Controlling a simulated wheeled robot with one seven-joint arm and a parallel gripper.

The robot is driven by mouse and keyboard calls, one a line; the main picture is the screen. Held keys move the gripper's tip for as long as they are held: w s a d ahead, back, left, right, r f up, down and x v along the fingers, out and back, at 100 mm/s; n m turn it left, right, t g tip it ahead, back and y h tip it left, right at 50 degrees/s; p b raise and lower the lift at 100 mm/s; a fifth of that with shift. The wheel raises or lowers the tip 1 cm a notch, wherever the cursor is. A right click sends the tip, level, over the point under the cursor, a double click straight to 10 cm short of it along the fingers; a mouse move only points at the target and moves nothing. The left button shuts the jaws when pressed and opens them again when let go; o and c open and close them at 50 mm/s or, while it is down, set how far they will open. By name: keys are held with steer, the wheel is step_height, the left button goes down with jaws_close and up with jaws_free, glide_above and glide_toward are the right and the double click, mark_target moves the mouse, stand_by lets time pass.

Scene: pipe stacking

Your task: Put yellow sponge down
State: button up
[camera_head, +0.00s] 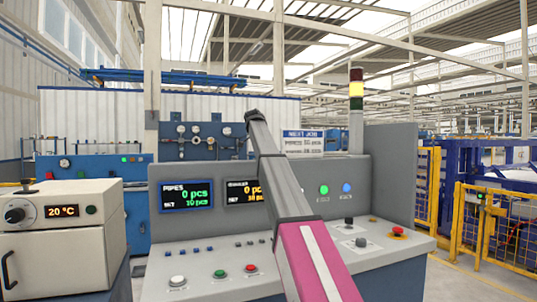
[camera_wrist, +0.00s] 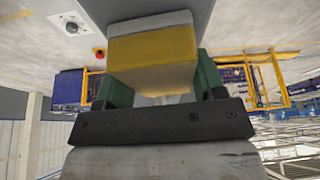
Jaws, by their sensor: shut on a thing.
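The yellow sponge (camera_wrist: 152,62) shows in the wrist view as a yellow block with a pale grey layer along its upper edge in the picture. My gripper (camera_wrist: 158,84) is shut on it, with a dark green finger on each side. The sponge hides most of the fingertips. The wrist view looks upside down, with the grey console surface at the top. I cannot tell whether the sponge touches anything beyond the fingers. In the head view my arm crosses the middle of the picture, and neither the sponge nor the gripper can be made out.
A grey control console (camera_head: 400,240) with buttons and a pieces display (camera_head: 186,195) stands ahead. A signal tower (camera_head: 356,100) rises behind it, its yellow section bright. A cream oven (camera_head: 60,245) reading 20 °C is at left. Yellow fencing (camera_head: 500,230) stands at right beside open floor.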

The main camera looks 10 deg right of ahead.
steer(key=o, duration=0.9)
steer(key=shift+c, duration=0.2)
steer(key=shift+f, duration=0.15)
steer(key=v, duration=1)
steer(key=shift+w+r, duration=0.1)
steer(key=shift+r, duration=0.15)
steer(key=shift+a+r, duration=0.1)
steer(key=shift+r, duration=0.1)
